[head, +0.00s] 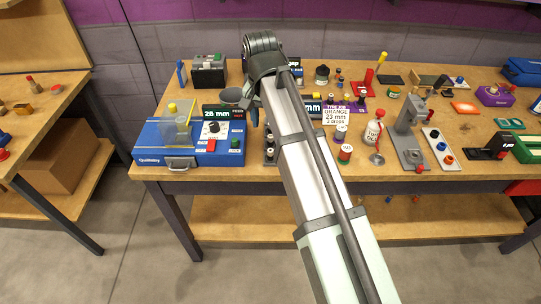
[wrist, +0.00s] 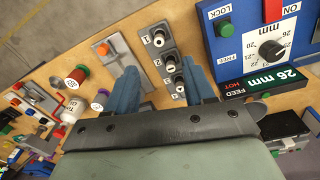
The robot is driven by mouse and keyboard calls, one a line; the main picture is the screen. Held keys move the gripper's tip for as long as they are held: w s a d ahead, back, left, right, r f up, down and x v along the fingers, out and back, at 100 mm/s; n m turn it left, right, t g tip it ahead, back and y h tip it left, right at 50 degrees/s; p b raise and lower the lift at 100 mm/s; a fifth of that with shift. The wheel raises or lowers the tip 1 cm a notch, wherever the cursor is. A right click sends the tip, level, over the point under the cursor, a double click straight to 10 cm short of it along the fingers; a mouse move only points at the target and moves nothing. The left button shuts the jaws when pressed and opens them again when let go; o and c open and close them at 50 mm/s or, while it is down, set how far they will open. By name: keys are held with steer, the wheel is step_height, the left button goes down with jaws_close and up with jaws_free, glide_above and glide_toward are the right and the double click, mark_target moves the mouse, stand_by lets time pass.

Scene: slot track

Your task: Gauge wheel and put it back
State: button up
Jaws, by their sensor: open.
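A grey strip (wrist: 163,60) with three sockets numbered 1, 2 and 3 shows in the wrist view. In the head view the strip (head: 269,152) is partly hidden behind my arm. A blue machine (head: 150,146) has a dial (wrist: 270,49), a display (wrist: 275,80) reading 26 mm, a red lever (wrist: 272,10) at ON and a green button (wrist: 224,29).
A white card (head: 337,116) reads orange, 23 mm. A clear box (head: 177,128) stands on the machine. Spools (head: 345,154), a white bottle (head: 373,132) and a grey stand (head: 409,135) crowd the table right of my arm. A grey plate with an orange knob (wrist: 102,48) lies beside the strip.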

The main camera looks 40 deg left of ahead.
mark_target(270, 150)
steer(key=shift+g, duration=0.3)
steer(key=shift+w+d+f, duration=0.1)
steer(key=shift+w+f, duration=0.05)
steer(key=shift+f, duration=2.05)
steer(key=shift+w+d+f, duration=0.1)
steer(key=shift+w+f, duration=0.1)
steer(key=shift+f, duration=2)
steer(key=shift+w+f, duration=0.15)
steer(key=shift+f, duration=2.05)
steer(key=shift+c, duration=0.2)
jaws_close()
